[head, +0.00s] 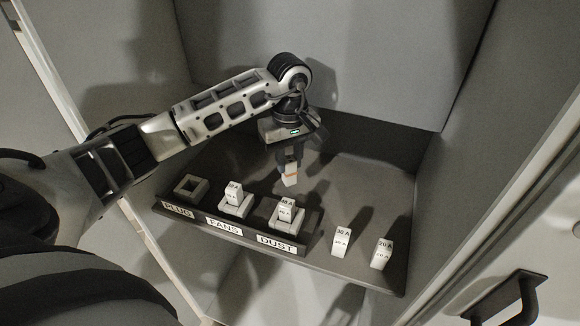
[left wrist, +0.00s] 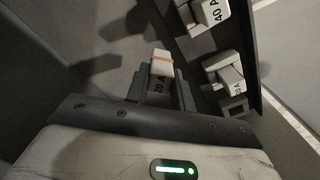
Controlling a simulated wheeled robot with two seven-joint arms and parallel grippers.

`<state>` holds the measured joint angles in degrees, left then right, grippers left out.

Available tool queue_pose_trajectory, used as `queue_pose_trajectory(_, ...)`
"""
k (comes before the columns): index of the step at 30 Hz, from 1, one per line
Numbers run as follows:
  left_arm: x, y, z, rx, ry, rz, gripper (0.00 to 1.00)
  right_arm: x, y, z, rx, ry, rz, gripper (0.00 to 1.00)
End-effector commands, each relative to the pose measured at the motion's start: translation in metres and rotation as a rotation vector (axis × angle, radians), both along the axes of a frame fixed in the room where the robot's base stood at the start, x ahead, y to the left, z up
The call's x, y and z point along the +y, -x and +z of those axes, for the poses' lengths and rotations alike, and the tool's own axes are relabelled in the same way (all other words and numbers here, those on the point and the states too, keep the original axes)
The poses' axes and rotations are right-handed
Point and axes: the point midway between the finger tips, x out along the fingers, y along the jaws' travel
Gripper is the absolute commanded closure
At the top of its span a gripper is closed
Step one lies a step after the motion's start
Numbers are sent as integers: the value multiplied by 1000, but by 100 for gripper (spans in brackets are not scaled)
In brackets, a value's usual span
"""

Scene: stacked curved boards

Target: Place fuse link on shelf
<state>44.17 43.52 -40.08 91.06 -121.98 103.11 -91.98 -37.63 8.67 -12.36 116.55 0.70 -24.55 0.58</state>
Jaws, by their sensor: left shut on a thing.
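My left gripper (head: 289,160) is shut on a white fuse link (head: 290,176) with an orange band. It holds the link behind the socket row, above or at the dark shelf (head: 365,185); I cannot tell if it touches. On the shelf's front strip, the PLUG socket (head: 190,187) is empty. The FANS socket (head: 235,211) and the DUST socket (head: 287,222) each hold a white link. My right gripper is not in view.
Two loose white links stand upright at the shelf's front right, one marked 30 A (head: 341,242) and one marked 20 A (head: 381,253). Grey cabinet walls close in the back and sides. A door with a black handle (head: 505,302) is at lower right. The shelf's back right is clear.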

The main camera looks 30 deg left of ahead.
Motion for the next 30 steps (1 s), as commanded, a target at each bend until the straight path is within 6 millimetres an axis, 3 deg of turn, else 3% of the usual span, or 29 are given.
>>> queue_pose_trajectory(7, 7, -14, -19, 0, 1, 1, 100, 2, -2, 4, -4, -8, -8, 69)
queue_pose_trajectory(13, 6, -13, -44, 1, 3, 0, 100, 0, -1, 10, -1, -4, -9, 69)
queue_pose_trajectory(26, 7, -13, -53, -3, 1, -1, 100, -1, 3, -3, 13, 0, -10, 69)
queue_pose_trajectory(27, 7, -13, -51, -3, 1, -1, 65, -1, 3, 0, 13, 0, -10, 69)
queue_pose_trajectory(28, 7, -13, -50, -3, 1, -1, 57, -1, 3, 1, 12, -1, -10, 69)
queue_pose_trajectory(30, 7, -13, -50, -3, 1, -1, 54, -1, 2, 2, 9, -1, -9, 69)
